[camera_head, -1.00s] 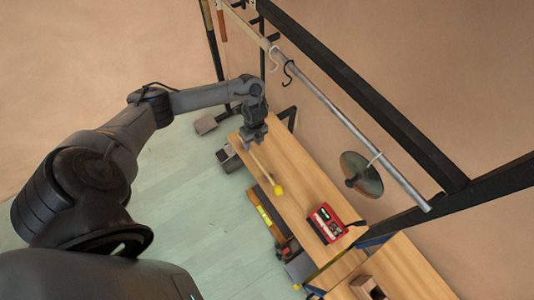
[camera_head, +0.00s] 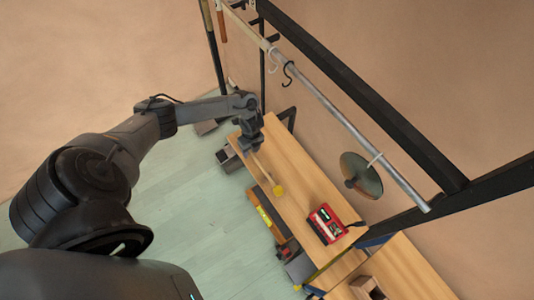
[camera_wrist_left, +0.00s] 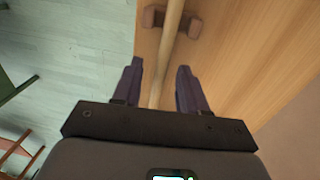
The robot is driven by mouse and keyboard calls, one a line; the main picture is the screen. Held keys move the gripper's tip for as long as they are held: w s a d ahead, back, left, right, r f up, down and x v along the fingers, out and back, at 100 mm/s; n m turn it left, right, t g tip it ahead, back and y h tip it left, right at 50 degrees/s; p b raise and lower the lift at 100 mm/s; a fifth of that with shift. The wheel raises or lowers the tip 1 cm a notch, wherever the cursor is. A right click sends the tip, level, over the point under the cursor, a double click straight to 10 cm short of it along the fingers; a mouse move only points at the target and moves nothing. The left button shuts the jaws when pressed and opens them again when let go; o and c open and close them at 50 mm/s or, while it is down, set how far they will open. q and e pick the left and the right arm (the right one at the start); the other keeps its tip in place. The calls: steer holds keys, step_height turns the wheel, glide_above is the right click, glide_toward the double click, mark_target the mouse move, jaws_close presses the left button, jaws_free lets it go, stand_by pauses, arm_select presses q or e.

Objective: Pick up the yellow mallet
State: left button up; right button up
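The yellow mallet (camera_head: 279,189) lies on the wooden bench (camera_head: 300,185), with a round yellow head and a thin pale wooden handle. In the head view my left gripper (camera_head: 251,147) is at the handle's end away from the head. In the left wrist view the handle (camera_wrist_left: 168,48) runs between the two fingers of my left gripper (camera_wrist_left: 159,82), which stand apart with a gap on each side. The handle passes over a brown notched rest (camera_wrist_left: 171,22). The mallet's head is outside the wrist view. My right gripper is not in view.
A red device (camera_head: 326,224) sits farther along the bench. A metal rail (camera_head: 340,118) with hooks and a hanging round disc (camera_head: 361,175) runs above the bench's wall side. A yellow level-like tool (camera_head: 264,214) lies beside the bench. The bench between mallet and red device is clear.

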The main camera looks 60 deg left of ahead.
arm_select(q)
jaws_close()
steer(key=shift+r, duration=0.2)
